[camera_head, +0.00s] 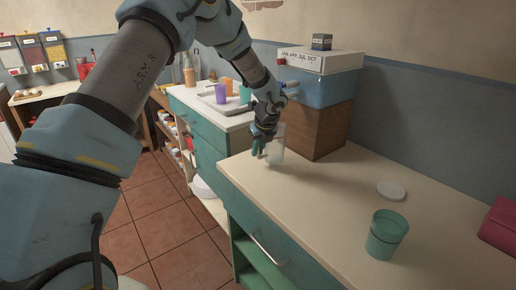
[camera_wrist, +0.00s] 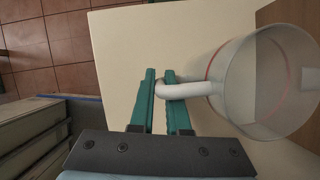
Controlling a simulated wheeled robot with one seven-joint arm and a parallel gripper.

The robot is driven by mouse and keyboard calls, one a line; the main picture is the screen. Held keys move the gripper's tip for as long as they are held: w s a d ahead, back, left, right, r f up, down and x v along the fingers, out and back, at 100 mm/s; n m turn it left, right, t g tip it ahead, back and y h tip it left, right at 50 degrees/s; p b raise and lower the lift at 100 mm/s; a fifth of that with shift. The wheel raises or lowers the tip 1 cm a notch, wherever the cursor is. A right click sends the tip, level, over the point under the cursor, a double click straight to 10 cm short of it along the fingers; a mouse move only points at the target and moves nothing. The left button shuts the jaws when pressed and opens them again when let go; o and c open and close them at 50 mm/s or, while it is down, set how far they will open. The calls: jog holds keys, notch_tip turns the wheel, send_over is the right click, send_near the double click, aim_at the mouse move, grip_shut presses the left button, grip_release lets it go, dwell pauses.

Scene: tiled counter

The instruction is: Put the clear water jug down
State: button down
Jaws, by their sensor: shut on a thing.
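The clear water jug (camera_wrist: 262,88) is at the right of the wrist view, seen from above, with a white handle and a red line around its wall. My gripper (camera_wrist: 159,85) is shut on the jug's handle (camera_wrist: 188,90). In the head view the jug (camera_head: 275,150) is over the back part of the near counter (camera_head: 305,192), beside a brown wooden box. My gripper (camera_head: 262,150) is at its left side. I cannot tell whether the jug's base touches the counter.
The brown box (camera_head: 318,128) stands close to the right of the jug. A green cup (camera_head: 386,236), a white disc (camera_head: 391,190) and a red object (camera_head: 500,226) are on the right of the counter. A sink with coloured cups (camera_head: 222,93) is behind. The counter's middle is clear.

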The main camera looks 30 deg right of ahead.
jog(key=c, duration=0.9)
grip_release()
jog(key=shift+f, duration=0.1)
